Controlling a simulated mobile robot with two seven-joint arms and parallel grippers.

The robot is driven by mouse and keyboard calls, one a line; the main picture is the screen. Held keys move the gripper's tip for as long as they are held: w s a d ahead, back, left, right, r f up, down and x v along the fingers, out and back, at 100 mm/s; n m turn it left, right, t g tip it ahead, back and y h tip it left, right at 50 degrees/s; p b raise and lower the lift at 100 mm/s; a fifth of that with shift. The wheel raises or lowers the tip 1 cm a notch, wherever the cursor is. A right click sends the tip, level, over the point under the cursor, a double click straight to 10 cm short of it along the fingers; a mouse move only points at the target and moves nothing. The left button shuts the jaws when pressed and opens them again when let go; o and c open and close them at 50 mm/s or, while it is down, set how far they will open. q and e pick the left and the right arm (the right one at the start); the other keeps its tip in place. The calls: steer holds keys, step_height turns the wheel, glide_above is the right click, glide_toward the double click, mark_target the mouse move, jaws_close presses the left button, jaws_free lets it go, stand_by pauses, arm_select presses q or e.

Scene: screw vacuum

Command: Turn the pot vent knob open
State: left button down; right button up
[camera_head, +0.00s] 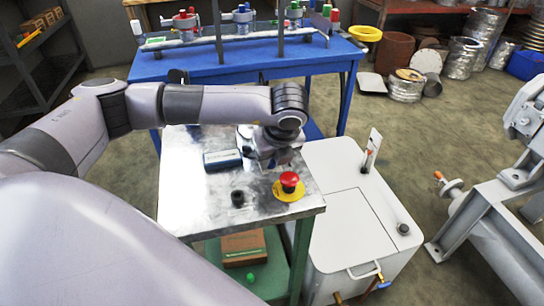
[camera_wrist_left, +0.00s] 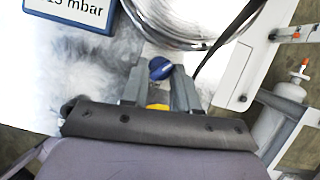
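A blue vent knob (camera_wrist_left: 160,68) shows in the left wrist view, beside the shiny round metal rim of the pot (camera_wrist_left: 150,25). My left gripper (camera_wrist_left: 158,75) has its two fingers on either side of the knob. The fingers stand apart by about the knob's width. I cannot tell whether they press on it. In the head view my left gripper (camera_head: 266,160) hangs over the back right part of the metal table, and my wrist hides the knob and most of the pot. My right gripper is out of view.
The metal-topped table (camera_head: 190,205) carries a blue-edged gauge (camera_head: 222,159), a small black cylinder (camera_head: 238,198) and a red emergency button (camera_head: 289,180). In the wrist view the gauge (camera_wrist_left: 75,12) shows mbar. A white cabinet (camera_head: 345,225) stands at the right. A blue table (camera_head: 200,68) is behind.

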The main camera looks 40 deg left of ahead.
arm_select(q)
steer(key=shift+m+b, duration=0.4)
steer(key=shift+s+a+f+m+t+h+b, duration=0.1)
steer(key=shift+f+m+t+h+b, duration=0.25)
steer(key=shift+m+b, duration=0.7)
steer(key=shift+r+m+h+b, duration=0.1)
steer(key=shift+m+h+b, duration=0.15)
steer(key=shift+m+b, duration=0.6)
steer(key=m+t+b, duration=0.1)
steer(key=m+b, duration=0.1)
steer(key=shift+s+a+r+h+b, duration=0.1)
steer(key=shift+a+h+b, duration=0.05)
steer(key=shift+h+b, duration=0.2)
steer(key=shift+r+m+b, duration=0.1)
steer(key=shift+m+b, duration=0.2)
steer(key=shift+m, duration=0.1)
steer(key=shift+h, duration=0.25)
steer(key=c, duration=0.9)
jaws_free()
steer(key=shift+o, duration=0.2)
